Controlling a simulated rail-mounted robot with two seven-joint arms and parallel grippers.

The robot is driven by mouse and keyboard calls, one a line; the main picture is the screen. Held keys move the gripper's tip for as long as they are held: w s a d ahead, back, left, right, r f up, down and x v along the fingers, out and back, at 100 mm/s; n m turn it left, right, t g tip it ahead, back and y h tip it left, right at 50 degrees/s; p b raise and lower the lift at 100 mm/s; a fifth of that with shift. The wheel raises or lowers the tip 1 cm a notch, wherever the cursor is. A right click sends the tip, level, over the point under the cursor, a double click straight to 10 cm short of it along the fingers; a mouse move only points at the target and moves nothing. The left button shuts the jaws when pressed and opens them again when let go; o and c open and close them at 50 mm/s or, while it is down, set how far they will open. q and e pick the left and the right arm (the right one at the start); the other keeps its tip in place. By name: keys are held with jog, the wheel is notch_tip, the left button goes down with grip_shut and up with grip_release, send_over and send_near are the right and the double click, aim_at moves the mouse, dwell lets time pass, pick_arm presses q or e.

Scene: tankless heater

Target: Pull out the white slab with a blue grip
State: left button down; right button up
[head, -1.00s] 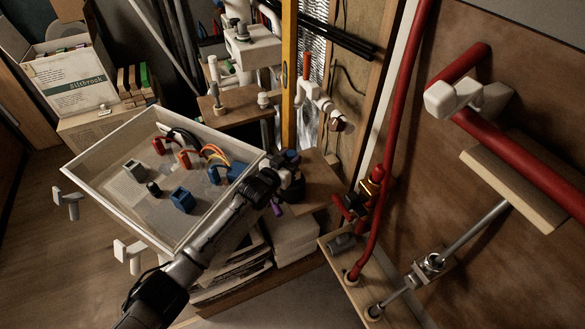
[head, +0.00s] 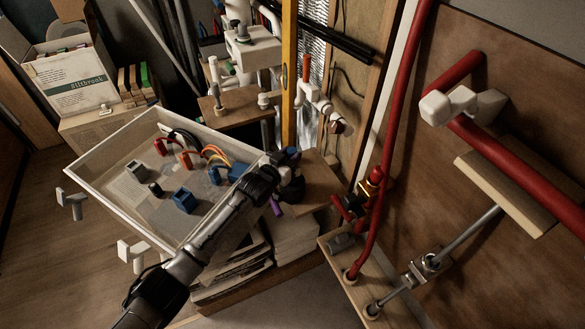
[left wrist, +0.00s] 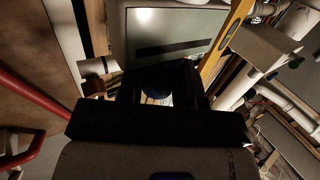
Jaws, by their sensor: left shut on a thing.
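My left gripper (head: 288,168) is at the right end of the shallow white-walled tray in the head view, with its arm coming up from the bottom left. It is shut on a small dark blue piece, which I take to be the blue grip. This blue piece (left wrist: 158,84) shows between the two dark fingers in the left wrist view. The white slab itself I cannot make out; the gripper and wrist hide what lies behind the grip. My right gripper is not in view.
The white-walled tray (head: 108,139) holds blue, red and grey fittings and coloured wires. White pipes and a yellow level (head: 289,70) stand behind. Red pipes (head: 393,140) and a brown board with a white valve handle (head: 436,107) stand at right. Papers are stacked below the tray.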

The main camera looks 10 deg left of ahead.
aim_at(290, 151)
pick_arm(q)
jog(key=shift+r+p, duration=1.4)
jog(key=shift+r, duration=0.35)
